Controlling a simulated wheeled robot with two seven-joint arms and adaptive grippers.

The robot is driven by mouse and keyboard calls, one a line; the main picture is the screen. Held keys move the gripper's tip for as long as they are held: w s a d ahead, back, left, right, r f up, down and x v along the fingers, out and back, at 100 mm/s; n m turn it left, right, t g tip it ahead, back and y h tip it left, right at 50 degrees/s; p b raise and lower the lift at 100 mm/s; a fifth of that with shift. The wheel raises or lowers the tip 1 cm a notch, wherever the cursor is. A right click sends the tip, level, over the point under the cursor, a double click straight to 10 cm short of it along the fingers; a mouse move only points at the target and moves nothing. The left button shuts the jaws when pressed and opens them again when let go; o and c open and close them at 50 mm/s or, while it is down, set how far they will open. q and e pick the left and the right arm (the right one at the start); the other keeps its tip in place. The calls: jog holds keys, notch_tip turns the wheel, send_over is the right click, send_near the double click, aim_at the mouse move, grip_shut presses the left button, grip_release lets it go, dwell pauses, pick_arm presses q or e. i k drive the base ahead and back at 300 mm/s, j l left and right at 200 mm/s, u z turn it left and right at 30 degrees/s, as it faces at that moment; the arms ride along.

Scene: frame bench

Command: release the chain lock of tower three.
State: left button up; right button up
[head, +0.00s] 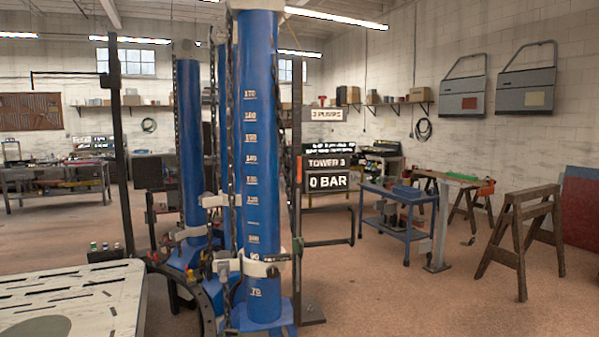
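A tall blue tower (257,190) with a white number scale stands upright in the middle of the head view. A white collar (258,267) sits around the tower low down, near the mark 90. Small dark fittings are at this collar; I cannot tell which part is the chain lock or how it is set. Neither of my grippers shows in this view.
A second blue tower (191,150) stands behind at the left, and a dark post (119,140) rises left of it. A pale slotted bench top (75,295) fills the lower left.

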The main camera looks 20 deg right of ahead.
aim_at(298, 178)
jog(key=i+l, duration=0.3)
jog(key=i, duration=0.15)
jog(key=i+l+z, duration=0.15)
jog(key=i+l, duration=0.4)
jog(key=i, duration=0.35)
jog(key=i+l+z, duration=0.1)
jog(key=i+l, duration=0.15)
jog(key=i, duration=0.2)
jog(key=i+l+z, duration=0.1)
jog(key=i, duration=0.35)
jog(key=l, duration=0.1)
